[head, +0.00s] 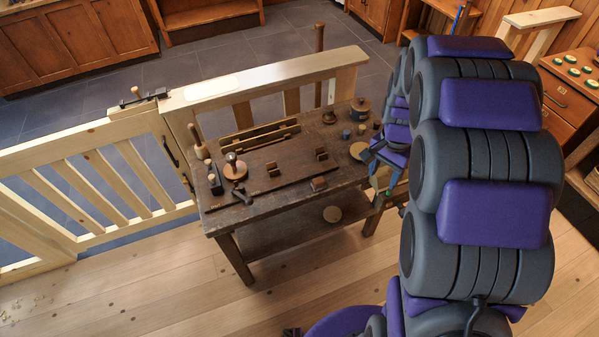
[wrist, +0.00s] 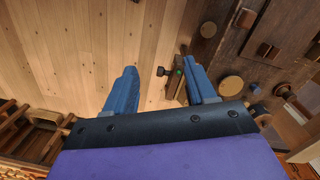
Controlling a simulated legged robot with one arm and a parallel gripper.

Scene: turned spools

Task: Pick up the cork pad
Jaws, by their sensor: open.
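A round, flat tan disc that looks like the cork pad (head: 358,151) lies on the right end of the dark workbench top. In the wrist view the disc (wrist: 231,87) is just right of the right finger, outside the jaws. I cannot tell for certain which is cork. My gripper (head: 379,174) is at the bench's right end, beside the upper disc. In the wrist view its blue fingers (wrist: 162,77) are wide apart and empty.
A wooden block with a green dot (wrist: 177,85) projects at the bench end, near my right finger. A wooden railing (head: 270,72) runs behind the bench. Floor in front is clear.

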